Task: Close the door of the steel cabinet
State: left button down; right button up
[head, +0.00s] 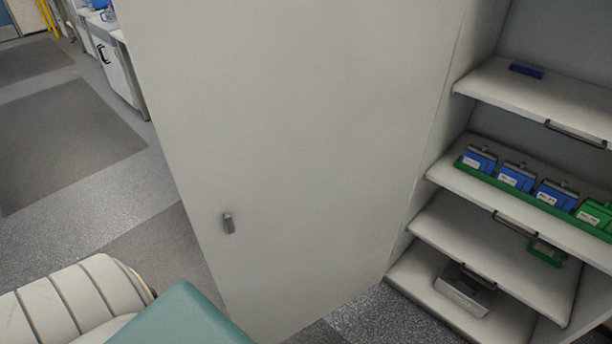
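The steel cabinet's door (290,130) is a large pale grey panel that stands open in the middle of the head view. A small dark handle (228,223) is on its lower left part, near the free edge. The door's right edge meets the cabinet near the shelves. The open cabinet interior (545,95) shows at the right. Neither of my grippers is in view. The top of the door is cut off by the frame.
Shelves (510,88) hold a green tray (470,170) with several blue units and a metal box (466,288). Speckled floor with dark mats (60,140) lies clear at the left. A white bench (120,75) stands behind. A white ribbed object and a teal surface (185,318) fill the lower left.

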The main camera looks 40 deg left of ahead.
aim_at(307, 124)
jog(key=k+j+z, duration=0.2)
jog(key=j, duration=0.3)
jog(key=j+z, duration=0.15)
jog(key=j, duration=0.35)
jog(key=k+j+z, duration=0.2)
jog(key=j, duration=0.25)
jog(key=k+j+z, duration=0.15)
jog(key=j, duration=0.3)
jog(key=k+j+z, duration=0.2)
jog(key=j, duration=0.2)
jog(key=k+j+z, duration=0.15)
jog(key=j, duration=0.25)
jog(key=j+z, duration=0.1)
jog(key=j, duration=0.6)
jog(key=k+j, duration=0.15)
jog(key=j, duration=0.5)
jog(key=z, duration=0.05)
